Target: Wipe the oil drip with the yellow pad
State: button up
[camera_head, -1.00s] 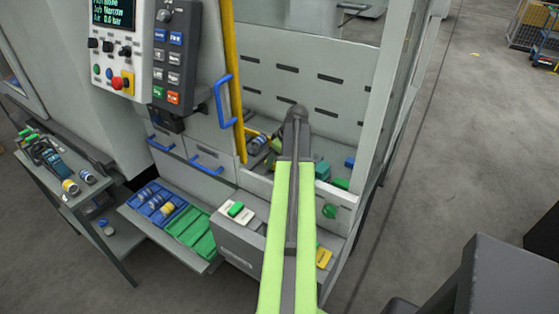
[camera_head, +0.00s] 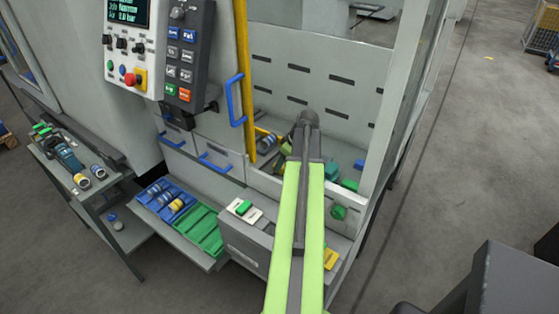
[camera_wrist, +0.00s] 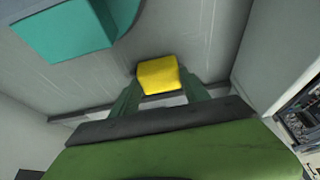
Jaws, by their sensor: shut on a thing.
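The yellow pad (camera_wrist: 158,75) is held between the two green fingers of my gripper (camera_wrist: 160,92) in the wrist view. My gripper is shut on it, and the pad's far face is toward a pale grey surface. I cannot tell whether the pad touches that surface. In the head view my arm reaches into the machine's opening, and my gripper and the pad are hidden behind it. I cannot make out the oil drip in either view.
A teal block (camera_wrist: 65,30) is at the wrist view's upper left. In the head view, a blue tray (camera_head: 160,203) and a green tray (camera_head: 206,238) stand on a low shelf. A yellow block (camera_head: 331,258) lies on the front ledge. Machine walls enclose my arm's far end.

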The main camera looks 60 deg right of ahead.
aim_at(283, 170)
jog(key=shift+s, duration=0.95)
jog(key=shift+a+f, duration=0.1)
jog(key=shift+a, duration=1.05)
jog(key=shift+w+d, duration=0.1)
jog(key=shift+w, duration=2)
notch_tip(283, 170, up, 6)
jog(key=p, duration=0.6)
notch_tip(283, 170, up, 3)
jog(key=p, duration=0.3)
